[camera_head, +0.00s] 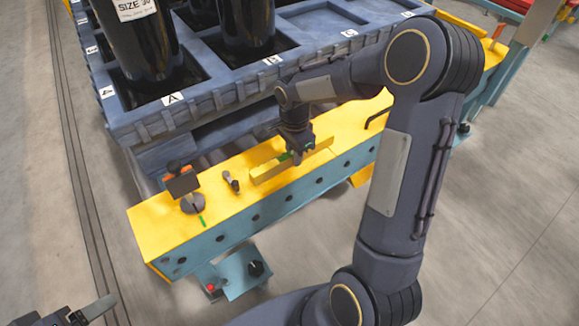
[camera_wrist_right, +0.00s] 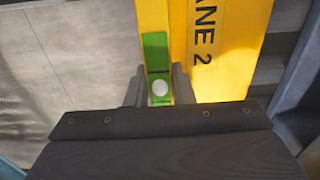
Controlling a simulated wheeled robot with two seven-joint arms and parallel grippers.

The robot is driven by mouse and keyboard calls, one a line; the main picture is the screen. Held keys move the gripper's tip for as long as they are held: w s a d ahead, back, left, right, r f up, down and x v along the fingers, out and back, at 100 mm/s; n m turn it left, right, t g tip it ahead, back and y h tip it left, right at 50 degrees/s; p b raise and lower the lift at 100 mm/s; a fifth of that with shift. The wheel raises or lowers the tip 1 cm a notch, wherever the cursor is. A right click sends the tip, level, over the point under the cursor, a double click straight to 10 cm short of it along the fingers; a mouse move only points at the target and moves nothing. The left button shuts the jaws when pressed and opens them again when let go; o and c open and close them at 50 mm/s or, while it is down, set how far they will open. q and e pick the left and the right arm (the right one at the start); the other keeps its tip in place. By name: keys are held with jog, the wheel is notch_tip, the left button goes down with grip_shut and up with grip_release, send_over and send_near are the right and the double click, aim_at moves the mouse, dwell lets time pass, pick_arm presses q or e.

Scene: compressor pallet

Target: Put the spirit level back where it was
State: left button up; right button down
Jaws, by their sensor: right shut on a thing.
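The yellow spirit level (camera_head: 264,174) lies lengthwise along the yellow-topped beam, resting on it or just above it; I cannot tell which. My right gripper (camera_head: 298,154) comes down over its middle and is shut on it. In the right wrist view the level (camera_wrist_right: 153,22) runs away from me between the fingers (camera_wrist_right: 158,90), with a green part and a pale round spot showing. The fingers hide part of its sides. My left gripper (camera_head: 92,310) is at the lower left corner, partly cut off, away from the beam.
The beam (camera_head: 150,226) carries a dark device with an orange part (camera_head: 182,184) and a small dark tool (camera_head: 231,181) left of the level. A blue pallet (camera_head: 225,95) with black cylinders (camera_head: 140,45) stands behind. A "LANE 2" label (camera_wrist_right: 204,38) is beside the level.

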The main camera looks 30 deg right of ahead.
aim_at(289, 172)
jog(key=shift+w+a+f, duration=0.2)
jog(key=shift+a+f, duration=0.15)
jog(key=shift+f, duration=0.1)
jog(key=shift+w+a+f+b, duration=0.15)
jog(key=shift+f+b, duration=0.45)
jog(key=shift+f, duration=1.1)
jog(key=shift+f, duration=0.15)
jog(key=c, duration=1.3)
grip_release()
jog(key=shift+o, duration=0.2)
